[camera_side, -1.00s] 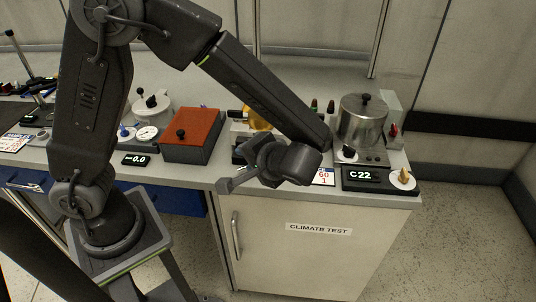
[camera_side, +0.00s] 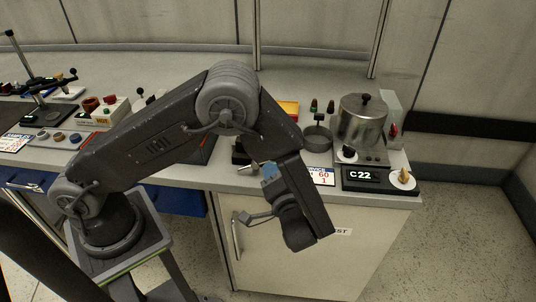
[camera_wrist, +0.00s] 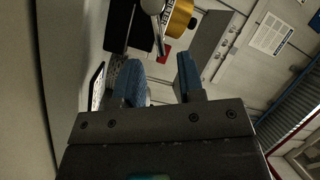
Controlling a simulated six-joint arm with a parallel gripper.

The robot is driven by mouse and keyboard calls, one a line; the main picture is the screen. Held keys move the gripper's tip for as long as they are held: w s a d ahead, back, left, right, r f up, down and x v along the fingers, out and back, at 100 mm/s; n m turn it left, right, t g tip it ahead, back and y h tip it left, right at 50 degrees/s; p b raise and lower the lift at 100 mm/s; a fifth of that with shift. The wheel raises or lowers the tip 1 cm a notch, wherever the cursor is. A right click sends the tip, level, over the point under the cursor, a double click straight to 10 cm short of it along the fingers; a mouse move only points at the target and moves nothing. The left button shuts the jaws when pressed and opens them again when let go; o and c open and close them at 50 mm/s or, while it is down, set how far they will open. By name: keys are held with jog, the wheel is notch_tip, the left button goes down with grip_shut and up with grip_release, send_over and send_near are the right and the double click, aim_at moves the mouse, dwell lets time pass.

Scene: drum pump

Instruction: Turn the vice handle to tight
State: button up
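The vice (camera_side: 238,153) is a dark block at the bench's front edge, mostly hidden behind my arm in the side view. A short silver handle (camera_side: 248,169) sticks out at its front. In the wrist view a silver rod (camera_wrist: 158,28), which looks like the handle, points down toward the gap between my fingertips. A gold cylinder (camera_wrist: 180,20) with a label is beside it. My gripper (camera_side: 268,171) is at the bench edge, just right of the handle. In the wrist view my gripper (camera_wrist: 160,62) has its blue-padded fingers apart, with nothing clearly held. Whether they straddle the rod's end I cannot tell.
A metal pot (camera_side: 362,122) stands on a unit at the right, behind a C 22 display (camera_side: 363,178). A grey cup (camera_side: 317,138) and a printed card (camera_side: 322,176) are nearby. The cabinet front (camera_side: 290,272) is below the edge.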

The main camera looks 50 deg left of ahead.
jog(key=x, duration=0.7)
jog(key=shift+a, duration=0.1)
jog(key=shift+c, duration=0.4)
grip_shut()
